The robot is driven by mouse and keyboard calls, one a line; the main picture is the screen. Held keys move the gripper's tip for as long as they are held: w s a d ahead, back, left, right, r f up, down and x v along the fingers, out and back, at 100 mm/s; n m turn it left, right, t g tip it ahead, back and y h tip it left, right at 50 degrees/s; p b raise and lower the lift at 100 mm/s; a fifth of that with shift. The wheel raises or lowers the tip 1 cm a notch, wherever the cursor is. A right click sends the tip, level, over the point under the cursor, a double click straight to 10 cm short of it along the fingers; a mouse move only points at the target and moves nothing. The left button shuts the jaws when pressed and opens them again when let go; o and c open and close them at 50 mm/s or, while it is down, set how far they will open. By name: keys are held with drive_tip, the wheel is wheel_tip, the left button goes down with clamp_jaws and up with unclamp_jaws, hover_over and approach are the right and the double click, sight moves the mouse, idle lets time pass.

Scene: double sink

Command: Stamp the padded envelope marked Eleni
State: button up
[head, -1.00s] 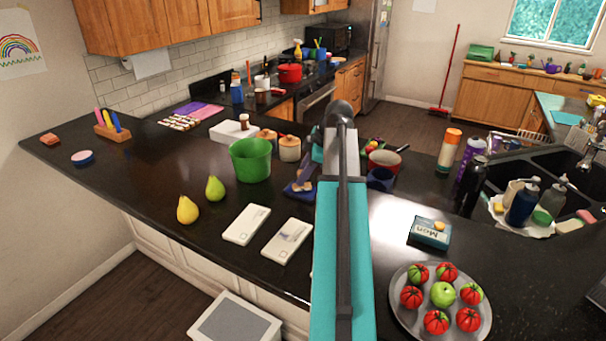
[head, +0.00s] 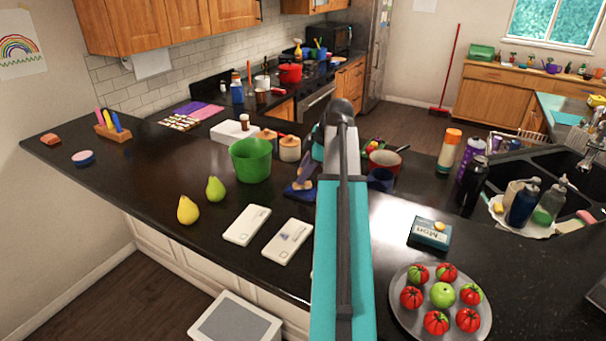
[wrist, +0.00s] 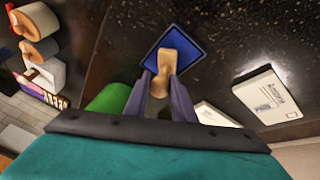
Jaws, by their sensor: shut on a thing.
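My gripper (wrist: 160,82) has purple fingers and is shut on a wooden stamp (wrist: 178,55). In the head view my gripper (head: 303,178) is partly behind my arm. The stamp is over a dark blue ink pad (wrist: 197,50) on the counter; I cannot tell whether it touches the pad. Two pale padded envelopes lie flat nearer the counter's front edge: a left one (head: 246,226) and a right one (head: 287,243). One envelope (wrist: 268,97) at the right of the wrist view bears a printed name and a mark. Another (wrist: 214,114) is partly hidden by my wrist. I cannot read the names surely.
A green bucket (head: 251,160) stands left of my gripper, with two pears (head: 188,209) in front. A tomato plate (head: 404,322) and small box (head: 430,234) sit farther right.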

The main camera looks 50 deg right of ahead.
drive_tip(key=shift+r+p, duration=1.15)
drive_tip(key=shift+r, duration=2)
drive_tip(key=shift+f, duration=0.1)
